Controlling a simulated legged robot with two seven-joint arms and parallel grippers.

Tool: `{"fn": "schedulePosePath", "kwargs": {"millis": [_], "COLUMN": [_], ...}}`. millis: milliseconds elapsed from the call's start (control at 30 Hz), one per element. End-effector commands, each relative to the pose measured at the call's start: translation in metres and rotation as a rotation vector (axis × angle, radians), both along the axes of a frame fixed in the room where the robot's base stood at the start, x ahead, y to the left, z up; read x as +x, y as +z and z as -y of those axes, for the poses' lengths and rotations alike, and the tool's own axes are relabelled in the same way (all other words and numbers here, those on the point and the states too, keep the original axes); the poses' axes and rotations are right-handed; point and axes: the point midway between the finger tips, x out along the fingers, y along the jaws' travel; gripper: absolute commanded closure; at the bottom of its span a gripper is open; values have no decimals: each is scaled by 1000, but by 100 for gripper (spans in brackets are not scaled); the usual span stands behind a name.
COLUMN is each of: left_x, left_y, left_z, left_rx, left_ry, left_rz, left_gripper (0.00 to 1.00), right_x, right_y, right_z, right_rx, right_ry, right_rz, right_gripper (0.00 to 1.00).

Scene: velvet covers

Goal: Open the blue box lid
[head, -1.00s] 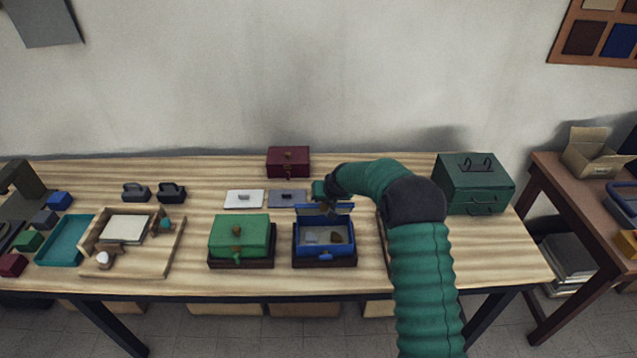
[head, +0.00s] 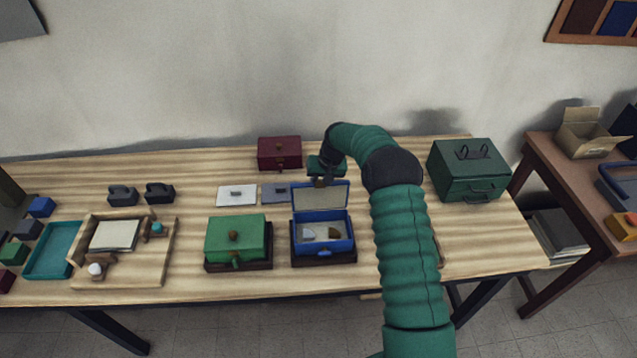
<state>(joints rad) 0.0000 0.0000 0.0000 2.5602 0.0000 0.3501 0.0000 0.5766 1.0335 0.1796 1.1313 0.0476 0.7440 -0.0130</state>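The blue box (head: 324,246) stands on a dark base at the middle of the table. Its lid (head: 320,197) is raised at the back, with the pale inner face toward me. Small pieces, one whitish and one brown, lie inside the box. My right gripper (head: 319,182) is at the top edge of the raised lid, behind and above the box. Its fingers are small and partly hidden by the lid, so I cannot tell whether they are open or shut. My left gripper is not in view.
A green box (head: 236,238) with a shut lid stands just left of the blue box. A dark red box (head: 279,153) sits at the back. A large dark green case (head: 468,171) stands to the right. A wooden tray (head: 150,270) lies at the left.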

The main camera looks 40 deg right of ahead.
Motion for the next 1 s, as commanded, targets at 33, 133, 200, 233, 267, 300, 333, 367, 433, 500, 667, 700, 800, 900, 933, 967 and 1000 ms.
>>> {"fn": "schedulePosePath", "kwargs": {"millis": [33,133,200,233,267,300,333,367,433,500,667,700,800,900,933,967,1000], "left_x": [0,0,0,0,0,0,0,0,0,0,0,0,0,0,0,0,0], "left_y": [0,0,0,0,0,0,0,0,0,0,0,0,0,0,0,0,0], "left_z": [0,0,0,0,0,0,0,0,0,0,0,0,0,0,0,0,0], "left_rx": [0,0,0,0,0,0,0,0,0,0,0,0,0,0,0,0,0], "left_ry": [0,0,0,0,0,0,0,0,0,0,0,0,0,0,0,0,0], "left_rz": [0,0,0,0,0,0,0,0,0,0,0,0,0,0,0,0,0], "left_gripper": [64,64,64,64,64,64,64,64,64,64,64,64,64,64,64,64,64], "right_x": [0,1,1,1,1,1,1,1,1,1,1,1,0,0,0,0,0], "right_y": [-2,-2,-2,-2,-2,-2,-2,-2,-2,-2,-2,-2,-2,-2,-2,-2,-3], "right_z": [0,0,0,0,0,0,0,0,0,0,0,0,0,0,0,0,0], "right_rx": [0,0,0,0,0,1,0,0,0,0,0,0,-1,0,0,0,0], "right_ry": [1,1,1,1,1,1,1,1,1,1,1,1,2,2,1,2,1], "right_rz": [0,0,0,0,0,1,0,0,0,0,0,0,0,-1,-1,-1,-1], "right_gripper": [100,100,100,100,100,100,100,100,100,100,100,100,100,100,100,100,74]}}
